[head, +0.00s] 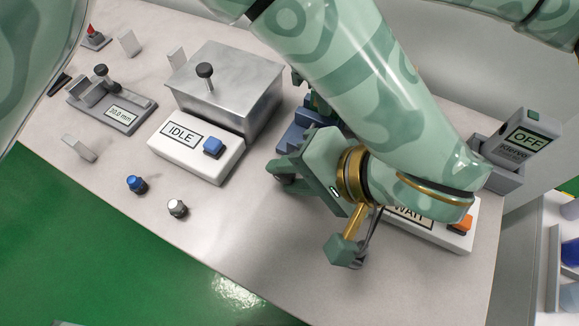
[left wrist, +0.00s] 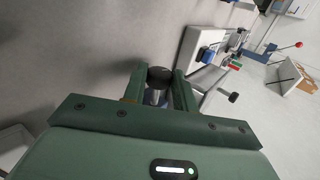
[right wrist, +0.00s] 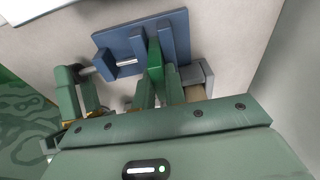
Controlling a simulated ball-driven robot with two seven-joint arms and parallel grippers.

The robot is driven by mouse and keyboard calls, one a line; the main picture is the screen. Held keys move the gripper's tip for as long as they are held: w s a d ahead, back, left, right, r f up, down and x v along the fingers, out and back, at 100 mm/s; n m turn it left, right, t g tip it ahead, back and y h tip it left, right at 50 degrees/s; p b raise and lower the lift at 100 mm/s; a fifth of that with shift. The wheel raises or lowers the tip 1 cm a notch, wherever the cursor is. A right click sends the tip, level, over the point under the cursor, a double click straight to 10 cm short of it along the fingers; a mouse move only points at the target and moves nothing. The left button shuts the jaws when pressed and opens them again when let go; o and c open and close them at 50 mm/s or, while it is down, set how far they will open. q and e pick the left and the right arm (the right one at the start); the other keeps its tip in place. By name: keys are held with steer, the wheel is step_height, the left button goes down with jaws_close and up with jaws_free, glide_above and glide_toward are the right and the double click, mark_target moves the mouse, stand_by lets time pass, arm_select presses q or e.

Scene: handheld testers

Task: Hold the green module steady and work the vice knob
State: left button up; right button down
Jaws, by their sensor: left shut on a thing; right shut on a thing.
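The blue vice (head: 297,130) stands on the bench, partly covered by my left arm in the head view. In the right wrist view the vice (right wrist: 125,42) shows with the green module (right wrist: 155,58) upright between its blue plates. My right gripper (right wrist: 158,88) is shut on the module; in the head view it is mostly hidden behind my left forearm. My left gripper (head: 287,172) is at the vice's near side, fingers pointing left. In the left wrist view it is shut on the dark vice knob (left wrist: 160,74), a metal shaft below it.
Left of the vice are a white IDLE box (head: 195,147) with a blue button and a metal box (head: 225,85) with a black knob. A blue knob (head: 137,184) and a silver knob (head: 177,208) lie in front. A WAIT box (head: 457,238) and an OFF tester (head: 520,140) stand right.

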arm_select(q)
steer(key=shift+w+d+t+y, duration=0.1)
steer(key=shift+t+y, duration=0.2)
steer(key=shift+y, duration=0.4)
steer(key=shift+f, duration=0.1)
steer(key=shift+y, duration=0.3)
steer(key=o, duration=1)
steer(key=shift+s+f, duration=0.1)
steer(key=shift+s, duration=0.1)
steer(key=shift+w, duration=0.1)
